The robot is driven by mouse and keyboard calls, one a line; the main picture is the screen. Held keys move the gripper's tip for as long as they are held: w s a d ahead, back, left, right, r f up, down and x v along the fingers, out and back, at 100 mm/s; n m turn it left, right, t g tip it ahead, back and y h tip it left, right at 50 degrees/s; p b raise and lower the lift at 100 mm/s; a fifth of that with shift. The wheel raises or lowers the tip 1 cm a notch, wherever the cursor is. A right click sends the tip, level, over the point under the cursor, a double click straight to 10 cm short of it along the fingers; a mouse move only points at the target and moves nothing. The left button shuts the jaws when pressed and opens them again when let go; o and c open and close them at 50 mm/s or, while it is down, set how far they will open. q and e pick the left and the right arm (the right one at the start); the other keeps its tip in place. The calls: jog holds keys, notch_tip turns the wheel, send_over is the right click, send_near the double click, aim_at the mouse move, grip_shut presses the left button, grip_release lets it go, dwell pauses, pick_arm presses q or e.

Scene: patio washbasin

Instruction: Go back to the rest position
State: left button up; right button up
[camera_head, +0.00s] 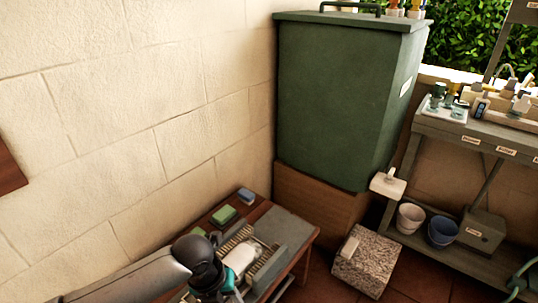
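My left arm comes in from the lower left, and its dark wrist with a teal band is over the low wooden table (262,205). The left gripper (236,284) is at the bottom of the view; its fingers are too small and covered to tell open from shut. A white rounded thing (242,256) lies just beyond it on a slatted rack (263,262); I cannot tell if they touch. A dark and teal part at the bottom right corner is cut off by the edge, and I cannot tell if it is my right arm. No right gripper is clearly visible.
A green block (224,215) and a blue block (246,195) lie on the table. A large green tank (340,100) stands behind. At right are a shelf bench (480,135), a white bucket (410,218), a blue bucket (442,232) and a speckled block (367,265). A wall borders the left.

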pick_arm(q)
jog(key=s+d+f+n+t+h, duration=0.15)
jog(key=s+d+f+n, duration=0.3)
jog(key=n, duration=1.15)
jog(key=s+a+f+n+y, duration=0.3)
jog(key=s+a+f+n, duration=0.4)
jog(key=s+a+n, duration=0.7)
jog(key=s+r+n+g+p, duration=0.1)
jog(key=s+r+p, duration=0.2)
jog(key=s+p, duration=0.4)
jog(key=s+r+n+p, duration=0.1)
jog(key=s+p, duration=0.7)
jog(key=p, duration=1.1)
jog(key=shift+a+r+n+g, duration=0.2)
jog(key=shift+r+n+g, duration=0.2)
jog(key=shift+r, duration=0.5)
pick_arm(e)
jog(key=s+d+r+g, duration=0.1)
jog(key=s+r, duration=0.2)
jog(key=s, duration=0.6)
jog(key=s+d+r+g, duration=0.1)
jog(key=s+d+r, duration=0.1)
jog(key=s, duration=0.7)
jog(key=shift+s+r, duration=0.2)
jog(key=shift+r, duration=0.2)
